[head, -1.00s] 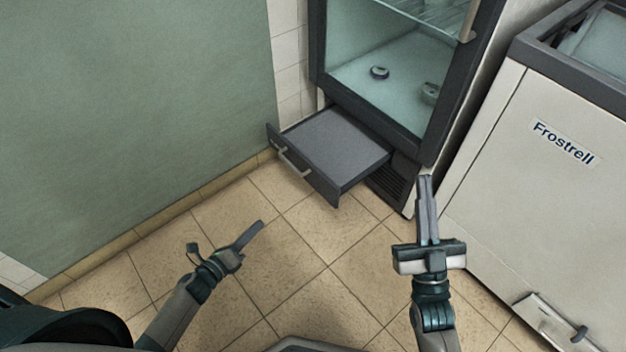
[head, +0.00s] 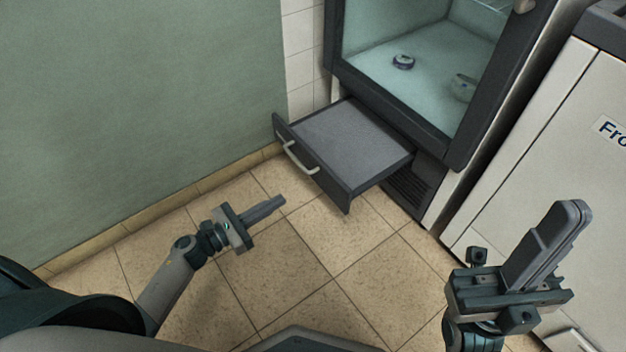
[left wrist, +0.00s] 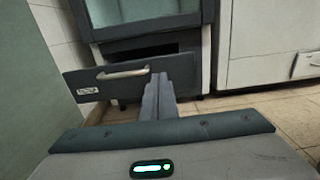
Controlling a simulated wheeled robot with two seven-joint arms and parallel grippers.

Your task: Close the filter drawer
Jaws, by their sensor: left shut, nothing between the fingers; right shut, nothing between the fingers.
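The filter drawer (head: 350,145) is pulled out from the base of the glass-fronted cabinet, with a grey flat pad inside and a pale bar handle (head: 299,158) on its dark front. In the left wrist view the drawer front (left wrist: 115,82) stands ahead, with a small label at its left. My left gripper (head: 281,201) is shut and empty, in front of the drawer and apart from it; its fingers (left wrist: 159,85) overlap the drawer front's right part in the wrist view. My right gripper (head: 572,212) is shut and empty, well to the right, before the white freezer.
The cabinet (head: 430,133) holds a small round jar lid (head: 403,62) and a jar (head: 462,88) on its floor. A white freezer (head: 520,150) stands at the right, a green wall (head: 130,110) at the left. The tiled floor (head: 300,260) before the drawer is clear.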

